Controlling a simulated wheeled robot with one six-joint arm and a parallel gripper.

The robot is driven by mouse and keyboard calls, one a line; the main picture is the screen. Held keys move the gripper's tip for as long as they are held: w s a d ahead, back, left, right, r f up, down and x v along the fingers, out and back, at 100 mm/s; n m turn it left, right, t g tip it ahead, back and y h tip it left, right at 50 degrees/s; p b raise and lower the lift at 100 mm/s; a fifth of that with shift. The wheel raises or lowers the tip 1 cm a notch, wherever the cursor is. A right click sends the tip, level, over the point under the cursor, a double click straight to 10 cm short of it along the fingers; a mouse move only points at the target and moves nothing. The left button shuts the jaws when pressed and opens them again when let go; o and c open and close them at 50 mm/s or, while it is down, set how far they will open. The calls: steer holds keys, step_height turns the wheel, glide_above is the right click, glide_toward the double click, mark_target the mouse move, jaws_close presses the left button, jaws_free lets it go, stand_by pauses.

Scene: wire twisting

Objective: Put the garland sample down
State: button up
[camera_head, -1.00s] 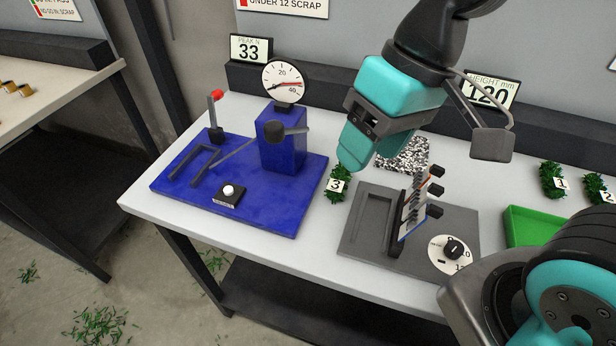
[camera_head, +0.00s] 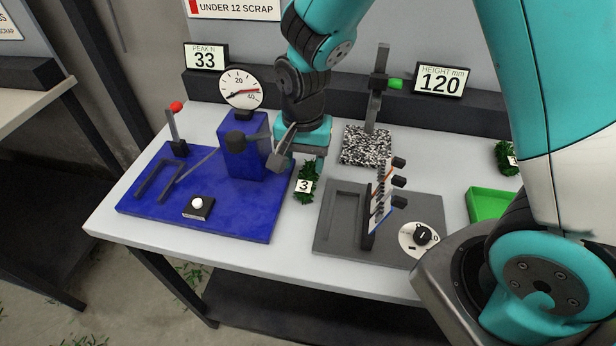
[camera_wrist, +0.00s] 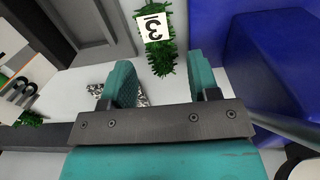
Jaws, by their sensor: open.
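The garland sample tagged 3 (camera_head: 306,184) is a short green bristly piece with a white label. It lies on the white table between the blue tester and the grey plate. In the wrist view the sample (camera_wrist: 161,62) lies just beyond the fingertips, its near end close to the gap between them. My gripper (camera_head: 310,158) is at the sample's far end in the head view, and its fingers are partly hidden there. In the wrist view my gripper (camera_wrist: 160,78) has its two teal fingers spread apart with nothing held between them.
The blue tester (camera_head: 242,150) with its dial and red-knobbed lever stands left of the sample. The grey plate (camera_head: 335,236) with an upright rack and dial is to the right. A speckled pad (camera_head: 366,147) lies behind it. A green tray (camera_head: 488,204) is at the right.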

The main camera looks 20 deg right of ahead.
mark_target(305, 181)
steer(key=shift+s+f+p, duration=0.2)
steer(key=shift+f+p, duration=0.5)
steer(key=shift+f, duration=2.45)
steer(key=c, duration=0.8)
steer(key=shift+o, duration=0.2)
steer(key=shift+r, duration=0.1)
